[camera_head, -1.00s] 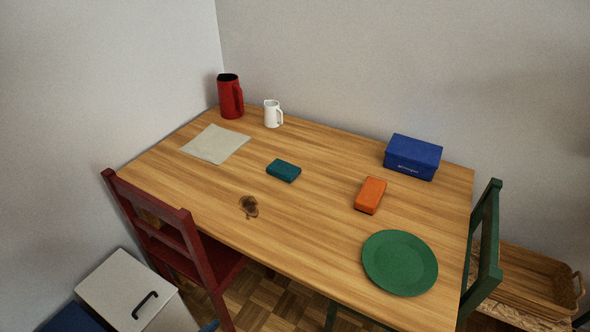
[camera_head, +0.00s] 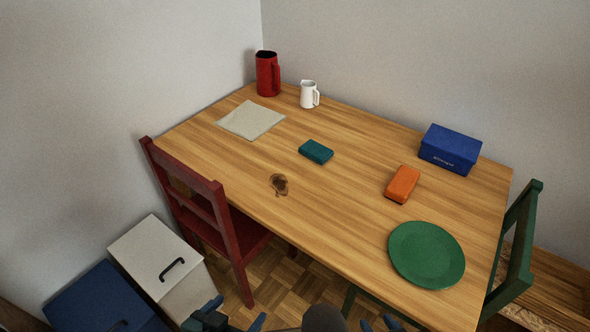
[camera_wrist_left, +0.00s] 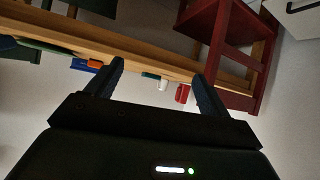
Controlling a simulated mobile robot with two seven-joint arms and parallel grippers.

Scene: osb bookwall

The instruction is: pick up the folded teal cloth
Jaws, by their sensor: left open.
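The folded teal cloth (camera_head: 316,151) is a small flat block lying on the wooden table (camera_head: 345,190), near its middle. My left gripper (camera_head: 237,313) shows at the bottom edge of the head view, in front of the table and well short of the cloth. Its two fingers stand apart and empty in the left wrist view (camera_wrist_left: 158,72).
A red chair (camera_head: 222,222) and green chair (camera_head: 519,253) flank the table.

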